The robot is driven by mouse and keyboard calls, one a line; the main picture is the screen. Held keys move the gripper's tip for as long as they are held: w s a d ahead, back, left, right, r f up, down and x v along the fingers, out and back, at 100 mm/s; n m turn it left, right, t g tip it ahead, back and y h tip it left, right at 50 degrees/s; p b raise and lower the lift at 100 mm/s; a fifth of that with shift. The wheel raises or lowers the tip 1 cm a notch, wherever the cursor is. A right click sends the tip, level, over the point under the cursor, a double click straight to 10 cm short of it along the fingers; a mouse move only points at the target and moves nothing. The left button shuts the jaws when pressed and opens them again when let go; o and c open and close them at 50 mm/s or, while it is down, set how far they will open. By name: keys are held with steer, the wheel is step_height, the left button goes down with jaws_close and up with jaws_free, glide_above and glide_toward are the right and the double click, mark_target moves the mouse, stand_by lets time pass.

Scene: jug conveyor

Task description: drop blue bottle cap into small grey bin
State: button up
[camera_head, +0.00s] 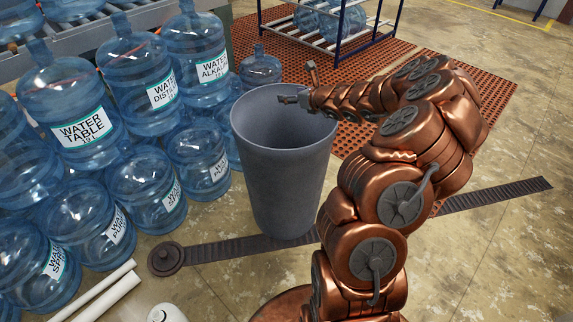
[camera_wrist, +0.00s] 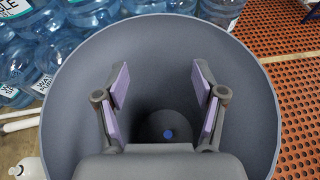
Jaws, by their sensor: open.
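The small grey bin (camera_head: 278,170) stands upright on the floor in the head view, and its wall (camera_wrist: 75,90) rings most of the wrist view. The blue bottle cap (camera_wrist: 169,134) lies on the bottom inside the bin, seen between my fingers; the bin's wall hides it in the head view. My gripper (camera_head: 296,97) is over the bin's mouth in the head view. In the wrist view my gripper (camera_wrist: 163,95) points down into the bin, with its two fingers wide apart and nothing between the pads.
Large blue water jugs (camera_head: 148,85) crowd the left side. An orange perforated mat (camera_head: 350,140) and a metal rack (camera_head: 335,40) lie behind the bin. White pipes (camera_head: 105,292) and a white bottle (camera_head: 166,312) are at the lower left. The floor at right is open.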

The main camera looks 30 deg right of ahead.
steer(key=v, duration=1.2)
stand_by(0.3)
steer(key=shift+a, duration=0.1)
stand_by(0.3)
